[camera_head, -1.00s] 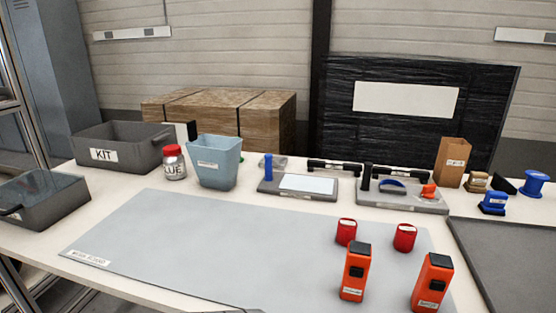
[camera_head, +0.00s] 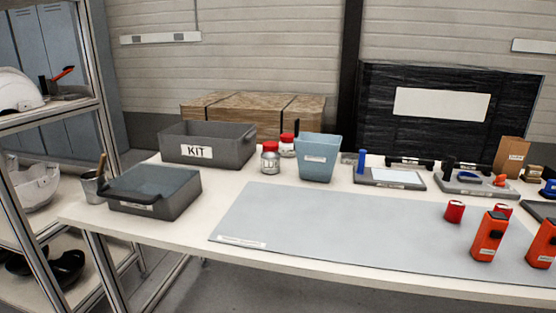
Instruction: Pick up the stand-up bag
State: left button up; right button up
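A brown upright paper bag (camera_head: 511,155) with a small white label stands at the far right back of the table. It looks like the stand-up bag. Its top is folded or slanted, and nothing is touching it that I can see. Neither of my grippers shows in this view.
A grey KIT bin (camera_head: 232,153), a lidded grey box (camera_head: 150,205), red-lidded jars (camera_head: 270,160) and a blue bin (camera_head: 317,158) stand at left and middle. Orange devices (camera_head: 489,238) stand at right on the grey mat (camera_head: 330,225), mostly clear. A shelf (camera_head: 50,118) is at left.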

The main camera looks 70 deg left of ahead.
aim_at(317, 154)
jog(key=k, duration=0.1)
jog(key=u, duration=1.3)
